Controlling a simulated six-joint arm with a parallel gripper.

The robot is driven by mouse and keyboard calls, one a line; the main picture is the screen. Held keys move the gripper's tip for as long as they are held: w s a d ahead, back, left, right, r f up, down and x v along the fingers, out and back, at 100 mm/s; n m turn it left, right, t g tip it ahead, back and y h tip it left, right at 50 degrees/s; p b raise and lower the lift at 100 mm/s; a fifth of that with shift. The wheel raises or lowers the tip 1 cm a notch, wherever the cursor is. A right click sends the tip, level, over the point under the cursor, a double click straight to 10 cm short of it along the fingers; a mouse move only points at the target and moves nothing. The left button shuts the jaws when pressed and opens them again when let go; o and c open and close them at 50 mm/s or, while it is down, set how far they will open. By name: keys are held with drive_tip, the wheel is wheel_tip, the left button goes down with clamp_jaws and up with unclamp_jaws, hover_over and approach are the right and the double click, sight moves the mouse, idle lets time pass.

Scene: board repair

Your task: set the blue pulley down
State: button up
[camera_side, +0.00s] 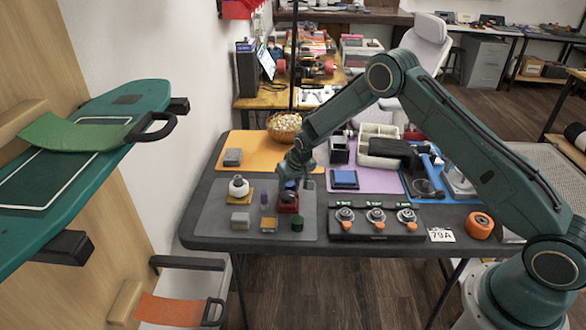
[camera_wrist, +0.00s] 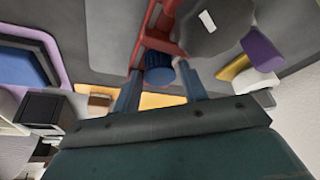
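The blue pulley (camera_wrist: 159,70), a small ribbed cylinder, shows between my fingers in the wrist view, close to a red fixture (camera_wrist: 161,42). In the side view my gripper (camera_side: 288,177) is low over the grey mat (camera_side: 218,208), just above the red fixture (camera_side: 288,203). A bit of blue shows there, mostly hidden by the gripper. In the wrist view my gripper's fingers (camera_wrist: 160,75) stand apart, with a narrow gap visible on each side of the pulley. Whether the pulley rests on the fixture is not clear.
Around the fixture are a white round part (camera_side: 239,186), a purple cylinder (camera_side: 264,197), a green cylinder (camera_side: 298,223) and a grey block (camera_side: 240,219). A black holder with orange-knobbed parts (camera_side: 376,230) lies right. A blue tray (camera_side: 345,179) sits on the purple mat (camera_side: 377,181).

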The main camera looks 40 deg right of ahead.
drive_tip(key=v, duration=1.2)
idle(0.4)
drive_tip(key=shift+r, duration=0.2)
drive_tip(key=s+a+r, duration=0.2)
drive_tip(key=s+r, duration=1.5)
drive_tip(key=r, duration=0.3)
drive_tip(key=s+a+r+n+t, duration=0.1)
drive_tip(key=s+r, duration=0.2)
drive_tip(key=s, duration=1.9)
drive_tip(key=shift+s+n+y, duration=0.3)
drive_tip(key=shift+s+n, duration=0.05)
drive_tip(key=shift+n, duration=0.05)
